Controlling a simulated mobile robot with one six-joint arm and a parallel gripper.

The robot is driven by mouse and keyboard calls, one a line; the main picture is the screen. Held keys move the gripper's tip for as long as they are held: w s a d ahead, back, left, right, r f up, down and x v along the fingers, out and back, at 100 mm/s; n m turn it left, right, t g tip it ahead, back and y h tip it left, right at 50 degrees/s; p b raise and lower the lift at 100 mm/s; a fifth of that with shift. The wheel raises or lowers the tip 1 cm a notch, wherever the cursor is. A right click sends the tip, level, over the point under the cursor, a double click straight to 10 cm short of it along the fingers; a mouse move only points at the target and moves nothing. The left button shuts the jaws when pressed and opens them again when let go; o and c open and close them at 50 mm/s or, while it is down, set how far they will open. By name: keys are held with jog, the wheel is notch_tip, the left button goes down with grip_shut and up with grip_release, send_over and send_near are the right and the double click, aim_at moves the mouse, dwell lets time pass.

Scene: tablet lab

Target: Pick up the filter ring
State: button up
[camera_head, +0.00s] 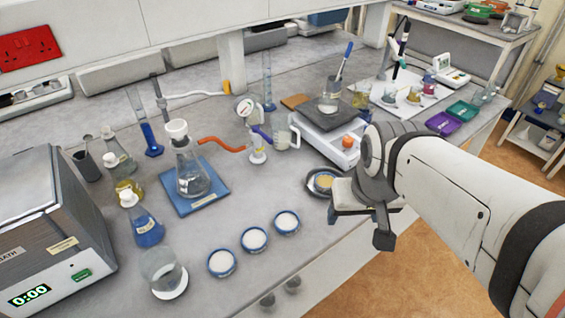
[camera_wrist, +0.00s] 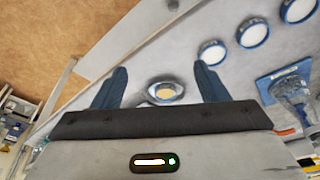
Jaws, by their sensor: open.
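A small round piece with a pale metallic rim and a tan centre (camera_head: 322,182) lies on the grey bench near its front edge; it appears to be the filter ring. In the head view it is just left of my gripper (camera_head: 362,212), partly hidden by it. In the wrist view the ring (camera_wrist: 165,92) shows between the two dark fingers of my gripper (camera_wrist: 162,78), apart from both. The gripper is open and empty, over the bench's front edge. I cannot tell its exact height above the ring.
Three blue-rimmed dishes with white discs (camera_head: 254,239) lie left of the ring. A flask (camera_head: 190,170) stands on a blue pad behind them. A white balance (camera_head: 335,140) stands behind the ring. The bench between ring and dishes is bare.

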jog(key=shift+o, duration=0.3)
jog(key=shift+o, duration=0.9)
jog(key=shift+w+a, duration=0.1)
jog(key=shift+w, duration=0.05)
jog(key=shift+o, duration=0.9)
jog(key=w+a+f+g, duration=0.1)
jog(key=w+a+f, duration=0.1)
jog(key=w+a, duration=0.2)
jog(key=shift+w+a+f+m+g, duration=0.15)
jog(key=shift+w+m+g, duration=0.15)
jog(key=shift+w, duration=0.7)
jog(key=m+g, duration=0.1)
send_near(287, 222)
jog(key=shift+w+f+p, duration=0.3)
jog(key=shift+f+p, duration=0.05)
jog(key=shift+f, duration=0.05)
jog(key=shift+s+f+p, duration=0.15)
jog(key=shift+f+p, duration=0.25)
jog(key=shift+f, duration=3.05)
